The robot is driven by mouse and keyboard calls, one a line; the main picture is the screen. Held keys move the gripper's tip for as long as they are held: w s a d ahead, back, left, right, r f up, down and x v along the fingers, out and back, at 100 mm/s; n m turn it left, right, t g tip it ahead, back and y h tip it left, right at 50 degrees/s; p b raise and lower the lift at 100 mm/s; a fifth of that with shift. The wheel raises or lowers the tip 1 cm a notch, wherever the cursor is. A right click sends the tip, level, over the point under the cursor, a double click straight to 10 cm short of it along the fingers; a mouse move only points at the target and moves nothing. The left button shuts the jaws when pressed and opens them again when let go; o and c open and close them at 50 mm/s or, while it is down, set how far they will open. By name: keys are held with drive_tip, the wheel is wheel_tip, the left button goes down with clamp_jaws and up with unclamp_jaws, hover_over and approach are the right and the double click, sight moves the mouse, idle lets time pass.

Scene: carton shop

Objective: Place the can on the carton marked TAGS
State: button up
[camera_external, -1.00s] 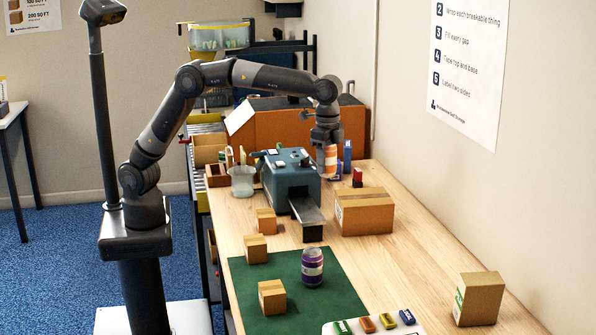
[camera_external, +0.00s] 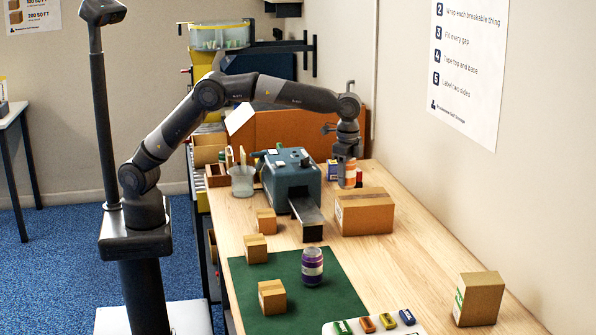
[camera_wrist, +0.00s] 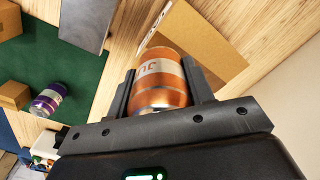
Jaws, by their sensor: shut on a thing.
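My gripper (camera_external: 347,160) is shut on an orange can with a pale band (camera_external: 349,178). In the wrist view the can (camera_wrist: 162,80) sits between the two dark fingers (camera_wrist: 165,95), its lettering only partly readable. I hold it above the table, at the far side of the large brown carton (camera_external: 365,213). That carton (camera_wrist: 200,45) shows behind the can in the wrist view. Another brown carton with a green mark (camera_external: 480,298) stands at the near right. No TAGS marking is readable on any carton, so I cannot tell which bears it.
A blue-grey machine (camera_external: 291,180) with a metal chute stands left of the large carton. Several small cartons (camera_external: 272,297) and a purple jar (camera_external: 312,267) are on or beside the green mat (camera_external: 345,290). The wooden table (camera_external: 415,250) is clear between large and near-right cartons.

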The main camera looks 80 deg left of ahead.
drive_tip(key=shift+f, duration=1.75)
drive_tip(key=shift+f, duration=0.1)
drive_tip(key=o, duration=0.9)
wheel_tip(320, 180, up, 12)
drive_tip(key=shift+r, duration=0.2)
drive_tip(key=s+a+r+n+t, duration=0.1)
drive_tip(key=s+a+r+n, duration=0.15)
drive_tip(key=s+a, duration=0.35)
drive_tip(key=s+a+r+n+t+h, duration=0.1)
drive_tip(key=s+a+r, duration=0.2)
drive_tip(key=s+a, duration=0.35)
drive_tip(key=s+a+r+n+t, duration=0.1)
drive_tip(key=s+a+r, duration=0.25)
drive_tip(key=a, duration=0.45)
drive_tip(key=s+a+f+n+t, duration=0.1)
drive_tip(key=s+a+f, duration=0.2)
drive_tip(key=s, duration=0.4)
drive_tip(key=s+a+f+n, duration=0.2)
drive_tip(key=s+f, duration=0.3)
drive_tip(key=s, duration=0.3)
drive_tip(key=s+a+f+n+t+y, duration=0.1)
drive_tip(key=s+a+f, duration=0.3)
drive_tip(key=s, duration=0.4)
drive_tip(key=shift+a+n+t, duration=0.15)
drive_tip(key=shift+n+t, duration=0.1)
drive_tip(key=shift+t, duration=0.05)
